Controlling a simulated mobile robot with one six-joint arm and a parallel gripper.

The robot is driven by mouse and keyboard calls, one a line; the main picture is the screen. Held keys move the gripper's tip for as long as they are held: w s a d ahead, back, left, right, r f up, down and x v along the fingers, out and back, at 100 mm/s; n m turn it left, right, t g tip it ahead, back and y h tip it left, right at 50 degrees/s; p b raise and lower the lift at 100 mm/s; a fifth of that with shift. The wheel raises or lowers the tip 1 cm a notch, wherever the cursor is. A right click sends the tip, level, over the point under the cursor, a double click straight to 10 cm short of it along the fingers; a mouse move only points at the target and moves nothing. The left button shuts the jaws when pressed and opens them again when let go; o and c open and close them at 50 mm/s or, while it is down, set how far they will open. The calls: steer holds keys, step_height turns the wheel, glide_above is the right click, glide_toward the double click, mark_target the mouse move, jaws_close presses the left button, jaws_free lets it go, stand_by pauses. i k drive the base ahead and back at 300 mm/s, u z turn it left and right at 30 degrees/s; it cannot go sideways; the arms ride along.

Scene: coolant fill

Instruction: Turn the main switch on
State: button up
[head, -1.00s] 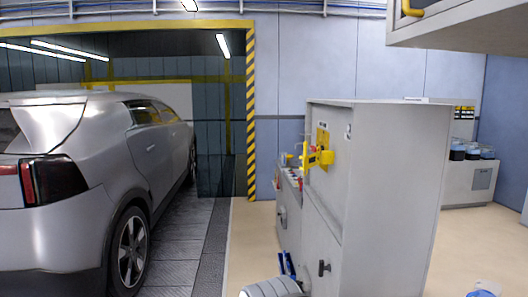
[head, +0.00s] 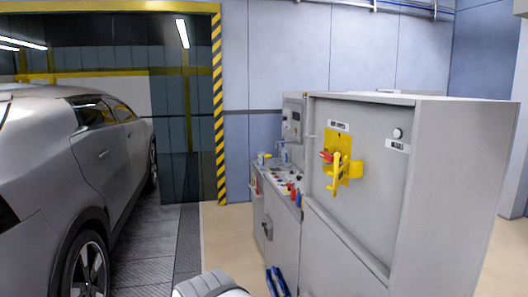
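The main switch (head: 338,172) is on the front face of a tall grey cabinet (head: 440,190), right of centre in the head view. It has a yellow backplate, a yellow handle that hangs down, and a small red part at its left. I cannot read the label or tell the switch's state for sure. My gripper is not in view. A light grey rounded part at the bottom edge looks like part of my own arm, well below and left of the switch.
A round knob or lamp (head: 398,133) with a label is right of the switch. A silver car (head: 80,170) is at left. Beige floor (head: 228,235) lies open between car and cabinet.

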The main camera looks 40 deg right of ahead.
mark_target(329, 157)
steer(key=z, duration=0.5)
steer(key=i, duration=1.05)
steer(key=z, duration=0.85)
steer(key=k, duration=0.8)
steer(key=z, duration=0.2)
steer(key=i, duration=0.85)
steer(key=u, duration=0.1)
